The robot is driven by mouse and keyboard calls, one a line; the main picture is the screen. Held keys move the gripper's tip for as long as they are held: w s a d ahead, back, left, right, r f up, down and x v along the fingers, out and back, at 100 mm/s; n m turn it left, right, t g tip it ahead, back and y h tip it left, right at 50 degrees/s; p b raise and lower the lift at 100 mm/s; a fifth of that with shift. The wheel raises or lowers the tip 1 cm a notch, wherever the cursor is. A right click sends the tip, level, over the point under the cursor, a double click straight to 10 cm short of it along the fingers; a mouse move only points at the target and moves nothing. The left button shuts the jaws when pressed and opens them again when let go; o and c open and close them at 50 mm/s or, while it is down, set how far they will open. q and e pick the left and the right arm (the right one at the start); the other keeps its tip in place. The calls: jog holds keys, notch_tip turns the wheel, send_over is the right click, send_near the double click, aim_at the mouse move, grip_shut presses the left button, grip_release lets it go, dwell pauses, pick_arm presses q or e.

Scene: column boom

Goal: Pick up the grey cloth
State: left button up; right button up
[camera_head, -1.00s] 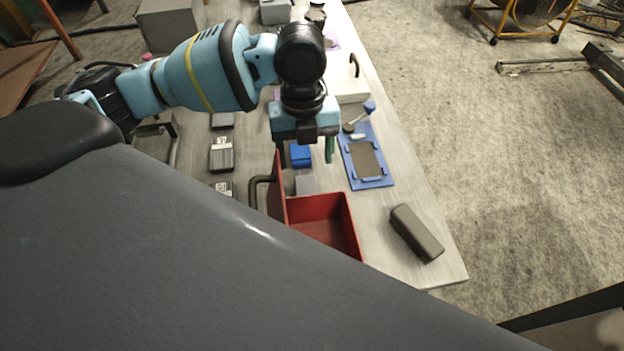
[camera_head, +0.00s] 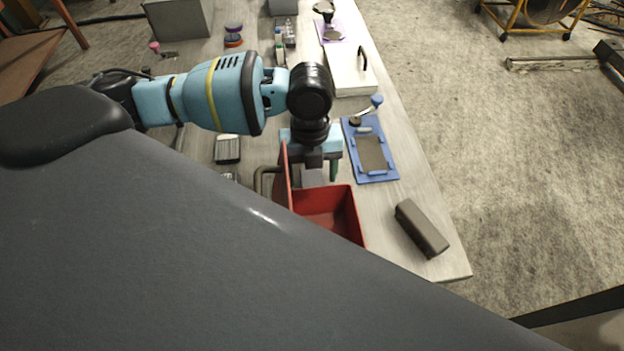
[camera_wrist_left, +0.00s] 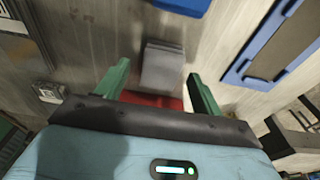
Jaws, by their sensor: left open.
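The grey cloth (camera_wrist_left: 162,68) looks like a small folded block on the table in the left wrist view. In the head view, a pale patch of the cloth (camera_head: 313,177) shows beneath my left gripper (camera_head: 315,165), beside the red bin (camera_head: 346,208). My left gripper is open; its green fingers (camera_wrist_left: 158,74) appear on either side of the cloth in the wrist view, with the fingertips above it and nothing held. The gripper body hides much of the cloth in the head view. My right gripper is not in view.
The red bin's tall side wall stands close to my left gripper. A blue frame tray (camera_head: 391,177) lies to its right, with a dark brown block (camera_head: 421,229) nearer the table's edge. A white box (camera_head: 347,72) stands farther back.

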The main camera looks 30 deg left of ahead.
aim_at(313, 180)
pick_arm(q)
jog(key=c, duration=1.1)
jog(key=shift+o, duration=0.2)
jog(key=shift+r, duration=0.6)
notch_tip(313, 180, up, 2)
jog(key=shift+r, duration=0.25)
jog(key=a, duration=0.5)
jog(key=a+b, duration=0.1)
jog(key=a, duration=0.4)
jog(key=a+r, duration=0.1)
jog(key=a, duration=0.4)
jog(key=shift+w+b, duration=0.2)
jog(key=shift+b, duration=0.15)
jog(key=shift+a+r, duration=0.1)
jog(key=shift+a, duration=0.4)
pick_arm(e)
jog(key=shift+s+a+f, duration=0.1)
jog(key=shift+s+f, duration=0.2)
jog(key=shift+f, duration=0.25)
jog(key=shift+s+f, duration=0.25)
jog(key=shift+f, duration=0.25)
